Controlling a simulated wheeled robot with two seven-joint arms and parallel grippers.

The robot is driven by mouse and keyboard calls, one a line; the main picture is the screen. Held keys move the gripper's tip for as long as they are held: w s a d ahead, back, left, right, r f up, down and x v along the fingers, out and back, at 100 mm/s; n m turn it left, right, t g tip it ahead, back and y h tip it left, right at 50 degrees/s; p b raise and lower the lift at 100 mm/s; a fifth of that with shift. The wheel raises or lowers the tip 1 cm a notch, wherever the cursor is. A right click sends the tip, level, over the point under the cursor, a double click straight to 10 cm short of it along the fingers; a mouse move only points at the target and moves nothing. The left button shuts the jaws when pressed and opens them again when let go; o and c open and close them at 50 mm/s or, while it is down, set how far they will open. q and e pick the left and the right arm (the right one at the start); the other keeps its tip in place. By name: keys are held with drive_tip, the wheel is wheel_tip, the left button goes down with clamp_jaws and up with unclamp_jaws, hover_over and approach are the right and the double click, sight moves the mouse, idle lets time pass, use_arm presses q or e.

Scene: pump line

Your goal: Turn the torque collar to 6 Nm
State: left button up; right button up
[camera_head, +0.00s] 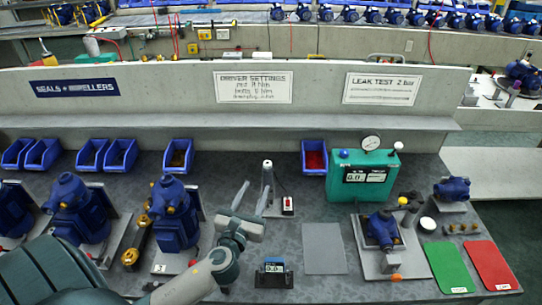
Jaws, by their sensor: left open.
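My left gripper (251,200) reaches in from the lower left over the grey bench. Its two fingers are apart and point away toward the back, with nothing seen between them. A slim grey upright tool or stand (267,172) with a pale, dark-marked top stands just beyond the fingers. I cannot make out a torque collar or its setting on it. A small device with a blue display (273,267) sits on a dark base in front of the gripper; its reading is too small to be sure of. My right gripper is out of view.
A white driver settings sign (252,87) hangs on the back panel. Blue pumps (172,212) stand at left. A small box with a red button (288,205) is right of the gripper. A grey mat (324,248), a green gauge box (361,178) and another pump (383,229) are further right.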

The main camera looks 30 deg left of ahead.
sight(268, 165)
use_arm(q)
drive_tip(key=shift+w, duration=0.1)
drive_tip(key=p+x, duration=0.3)
drive_tip(key=x, duration=1.4)
drive_tip(key=shift+a, duration=0.15)
drive_tip(key=shift+f, duration=0.1)
clamp_jaws()
